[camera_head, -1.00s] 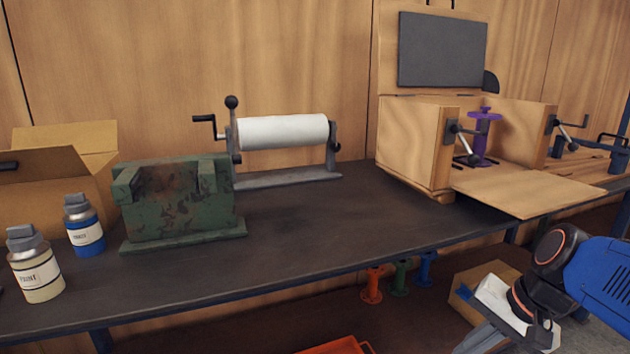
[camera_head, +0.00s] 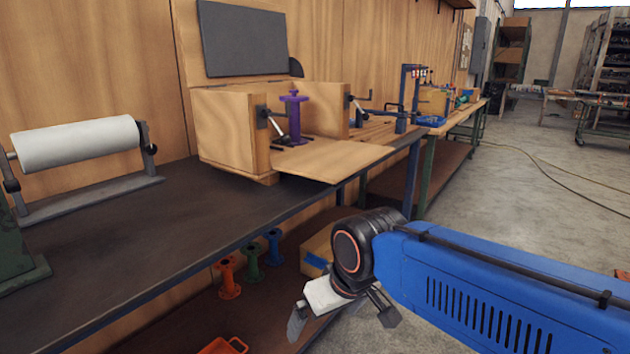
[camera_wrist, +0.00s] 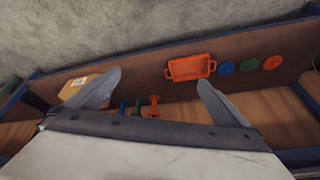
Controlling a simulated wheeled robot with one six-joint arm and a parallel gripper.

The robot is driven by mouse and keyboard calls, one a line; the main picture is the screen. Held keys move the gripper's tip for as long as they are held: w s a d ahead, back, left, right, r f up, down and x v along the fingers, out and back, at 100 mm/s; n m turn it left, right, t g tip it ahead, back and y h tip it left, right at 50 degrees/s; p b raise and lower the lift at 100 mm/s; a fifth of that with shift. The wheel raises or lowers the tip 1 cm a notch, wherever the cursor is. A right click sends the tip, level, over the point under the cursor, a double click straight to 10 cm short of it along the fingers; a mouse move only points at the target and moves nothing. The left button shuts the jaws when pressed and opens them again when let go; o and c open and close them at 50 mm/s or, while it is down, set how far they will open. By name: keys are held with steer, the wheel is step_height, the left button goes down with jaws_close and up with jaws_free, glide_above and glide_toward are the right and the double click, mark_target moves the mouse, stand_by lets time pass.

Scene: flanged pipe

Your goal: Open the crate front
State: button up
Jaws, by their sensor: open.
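The wooden crate (camera_head: 226,135) stands on the dark workbench. Its front panel (camera_head: 330,158) lies folded down flat, reaching out over the bench's front edge. Its lid, with a dark grey panel (camera_head: 243,40), stands raised at the back. A purple flanged pipe (camera_head: 294,116) stands upright inside, with black-handled latches or clamps at both side walls. My gripper (camera_head: 340,318) is low in front of the bench, apart from the crate. In the wrist view my gripper (camera_wrist: 158,90) has its two fingers spread wide with nothing between them.
A white roll on a stand (camera_head: 75,147) is at the left of the bench. Orange, green and blue flanged pipes (camera_head: 250,265) stand on the lower shelf near a cardboard box (camera_head: 318,247). An orange tray (camera_wrist: 190,68) lies on the shelf. Open floor (camera_head: 530,200) is at the right.

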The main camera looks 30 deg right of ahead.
mark_target(344, 182)
steer(key=w+d+r+m+t+y, duration=0.25)
steer(key=w+d+m+y, duration=0.2)
steer(key=w+m, duration=0.4)
steer(key=w+d+r+m+t+y, duration=0.1)
steer(key=w+d+r+m+y, duration=0.35)
steer(key=m, duration=0.65)
steer(key=w+d+r+m+t+h, duration=0.15)
steer(key=d+m+t, duration=0.4)
steer(key=d, duration=0.65)
steer(key=d+r+m+t+h, duration=0.2)
steer(key=d+r+m+t, duration=0.3)
steer(key=d, duration=0.8)
steer(key=shift+m+g+y, duration=0.25)
steer(key=shift+m+g, duration=0.45)
steer(key=x, duration=0.5)
steer(key=f+x, duration=0.1)
steer(key=x, duration=1.1)
steer(key=shift+w+a+f, duration=0.15)
steer(key=shift+w+f, duration=0.05)
steer(key=shift+f, duration=0.2)
